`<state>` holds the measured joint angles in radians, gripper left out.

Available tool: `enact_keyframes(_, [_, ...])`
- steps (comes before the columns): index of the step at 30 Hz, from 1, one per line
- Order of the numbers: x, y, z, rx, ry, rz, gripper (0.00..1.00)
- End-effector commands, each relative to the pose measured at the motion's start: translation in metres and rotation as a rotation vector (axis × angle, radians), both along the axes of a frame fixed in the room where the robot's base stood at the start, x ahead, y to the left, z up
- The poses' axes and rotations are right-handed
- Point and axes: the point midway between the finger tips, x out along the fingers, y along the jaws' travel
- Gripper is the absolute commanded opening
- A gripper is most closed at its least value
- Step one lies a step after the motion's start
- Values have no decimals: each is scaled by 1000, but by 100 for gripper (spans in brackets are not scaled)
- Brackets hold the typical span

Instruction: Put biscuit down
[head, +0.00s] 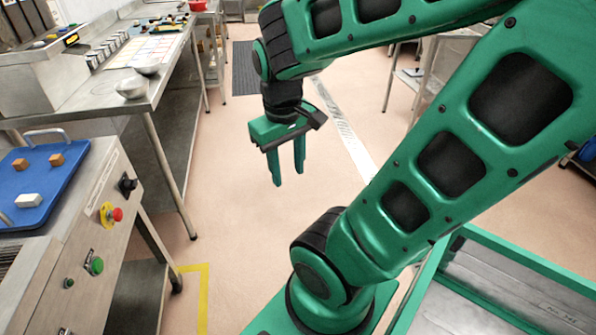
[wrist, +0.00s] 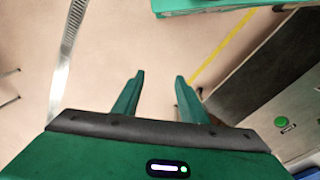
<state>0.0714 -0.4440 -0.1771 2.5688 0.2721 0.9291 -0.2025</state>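My gripper (head: 288,178) hangs over the open floor in the middle of the head view, fingers pointing down. Its two fingers stand apart with nothing between them; the wrist view also shows the empty gap (wrist: 159,76). Two small brown blocks (head: 20,164) (head: 56,159) and a white block (head: 28,200) lie on a blue tray (head: 42,180) at the left. I cannot tell whether any of these is the biscuit. My gripper is well to the right of the tray, touching nothing.
The tray lies on a steel machine with a red button (head: 116,214) and a green button (head: 96,265). Behind it, a long steel bench (head: 160,85) carries metal bowls (head: 132,87). The floor (head: 235,215) under my gripper is clear. A yellow line (head: 204,295) marks the floor.

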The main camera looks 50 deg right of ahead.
Motion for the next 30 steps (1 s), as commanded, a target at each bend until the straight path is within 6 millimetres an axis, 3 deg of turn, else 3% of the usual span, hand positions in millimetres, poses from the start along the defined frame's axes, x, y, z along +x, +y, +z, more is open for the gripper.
enact_keyframes(3, [-25, -2, 6, 65, 7, -179, 39])
enact_keyframes(9, [-41, 0, 10, 111, 19, -299, 39])
enact_keyframes(24, [-41, 0, 10, 111, 20, -300, 39])
enact_keyframes(28, [-28, 0, 4, 108, 36, -301, 39])
enact_keyframes(30, [-29, 0, 5, 109, 34, -301, 31])
